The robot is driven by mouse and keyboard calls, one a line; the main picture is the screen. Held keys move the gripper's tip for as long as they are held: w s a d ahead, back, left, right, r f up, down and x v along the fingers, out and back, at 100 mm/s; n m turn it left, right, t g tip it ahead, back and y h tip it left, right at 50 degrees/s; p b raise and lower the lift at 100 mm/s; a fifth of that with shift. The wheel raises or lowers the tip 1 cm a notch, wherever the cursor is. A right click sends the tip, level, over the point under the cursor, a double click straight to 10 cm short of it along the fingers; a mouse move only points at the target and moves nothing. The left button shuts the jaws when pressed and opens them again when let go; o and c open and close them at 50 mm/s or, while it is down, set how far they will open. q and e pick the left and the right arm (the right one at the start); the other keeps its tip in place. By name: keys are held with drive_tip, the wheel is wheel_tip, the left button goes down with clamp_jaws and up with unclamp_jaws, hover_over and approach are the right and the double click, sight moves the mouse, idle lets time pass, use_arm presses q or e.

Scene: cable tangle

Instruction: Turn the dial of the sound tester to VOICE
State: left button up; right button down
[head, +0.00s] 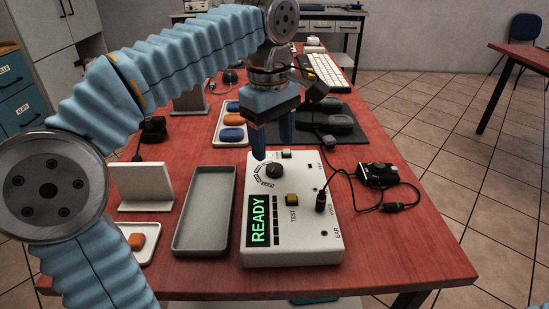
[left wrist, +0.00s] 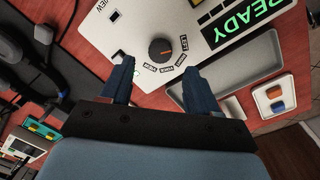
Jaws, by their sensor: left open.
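The sound tester (head: 312,240) is a white box on the red table, with a green READY display (head: 258,221). Its black dial (head: 273,170) has small labels around it, mostly too small to read. In the left wrist view the dial (left wrist: 161,50) shows an orange mark pointing roughly toward the LEFT label (left wrist: 184,43). My left gripper (head: 273,148) points down at the tester's far end, open and empty. In the left wrist view its fingers (left wrist: 157,67) stand apart with the dial seen between and beyond them. My right gripper is in neither view.
A grey tray (head: 203,249) lies left of the tester. A black plug stands in the tester, and its cable runs to a black device (head: 377,174) on the right. A dark mat, keyboard (head: 322,73) and tray of coloured pieces lie behind. The front right table is clear.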

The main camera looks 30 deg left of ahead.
sight(274, 167)
use_arm(q)
wheel_tip(274, 167, down, 5)
drive_tip(key=shift+w+f, duration=0.1)
drive_tip(key=shift+c, duration=0.2)
drive_tip(key=c, duration=1)
